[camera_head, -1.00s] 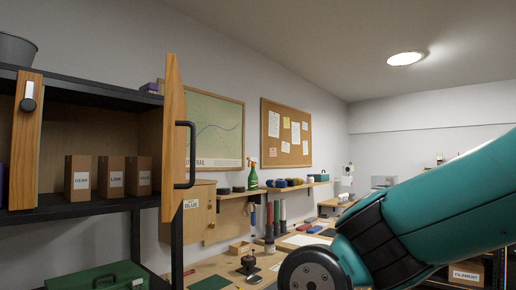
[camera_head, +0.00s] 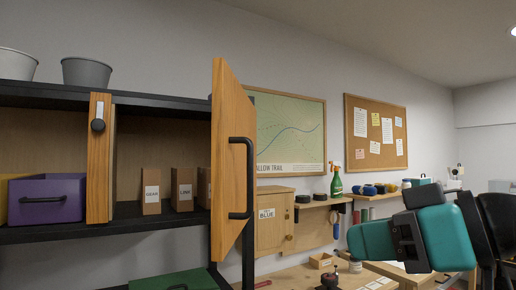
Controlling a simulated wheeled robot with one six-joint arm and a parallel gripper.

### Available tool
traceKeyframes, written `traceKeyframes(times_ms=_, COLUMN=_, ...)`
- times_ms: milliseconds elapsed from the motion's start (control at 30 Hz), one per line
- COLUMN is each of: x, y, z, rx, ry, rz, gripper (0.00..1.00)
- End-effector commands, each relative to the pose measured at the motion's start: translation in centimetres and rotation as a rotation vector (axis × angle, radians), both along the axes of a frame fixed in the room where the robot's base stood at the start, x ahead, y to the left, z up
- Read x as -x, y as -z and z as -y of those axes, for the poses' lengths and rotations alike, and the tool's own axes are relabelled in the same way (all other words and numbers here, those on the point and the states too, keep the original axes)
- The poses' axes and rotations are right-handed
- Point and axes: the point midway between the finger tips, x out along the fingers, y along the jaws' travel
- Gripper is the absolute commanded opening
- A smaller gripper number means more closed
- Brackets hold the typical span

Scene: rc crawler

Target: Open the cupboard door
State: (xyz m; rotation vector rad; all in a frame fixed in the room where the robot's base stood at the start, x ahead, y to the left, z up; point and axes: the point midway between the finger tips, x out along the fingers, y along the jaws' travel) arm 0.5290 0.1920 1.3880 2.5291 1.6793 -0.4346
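The cupboard door (camera_head: 231,165) is a wooden panel with a black bar handle (camera_head: 241,178). It stands swung out from the right end of the black-framed shelf unit, with the compartment beside it exposed. A second, narrow wooden panel (camera_head: 99,165) with a round black knob stands at the left of that compartment. My teal arm (camera_head: 445,238) is at the lower right, apart from the door in the picture. My gripper's fingers do not show.
Small cartons (camera_head: 151,192) and a purple drawer (camera_head: 46,199) sit on the shelf. A small wooden wall cabinet (camera_head: 273,228) and a workbench (camera_head: 300,275) lie right of the door. Grey buckets (camera_head: 87,72) stand on top.

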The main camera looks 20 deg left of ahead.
Motion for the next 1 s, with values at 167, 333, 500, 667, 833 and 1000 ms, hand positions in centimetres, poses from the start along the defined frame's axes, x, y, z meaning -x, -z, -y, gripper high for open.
traceKeyframes(times_ms=167, x=-1.3, y=-7.3, z=-2.0, rx=-0.195, ry=-0.036, rz=0.175, gripper=0.22)
traceKeyframes(times_ms=333, x=-1.9, y=-8.3, z=-3.6, rx=-0.225, ry=-0.042, rz=0.196, gripper=0.22)
traceKeyframes(times_ms=500, x=-3.1, y=-8.5, z=-6.9, rx=-0.221, ry=-0.042, rz=0.193, gripper=0.22)
traceKeyframes(times_ms=667, x=-4.4, y=-8.5, z=-10.4, rx=-0.221, ry=-0.04, rz=0.194, gripper=0.22)
traceKeyframes(times_ms=833, x=-5.8, y=-8.5, z=-13.9, rx=-0.219, ry=-0.039, rz=0.195, gripper=0.22)
traceKeyframes(times_ms=1000, x=-6.8, y=-8.3, z=-16.5, rx=-0.22, ry=-0.038, rz=0.195, gripper=0.22)
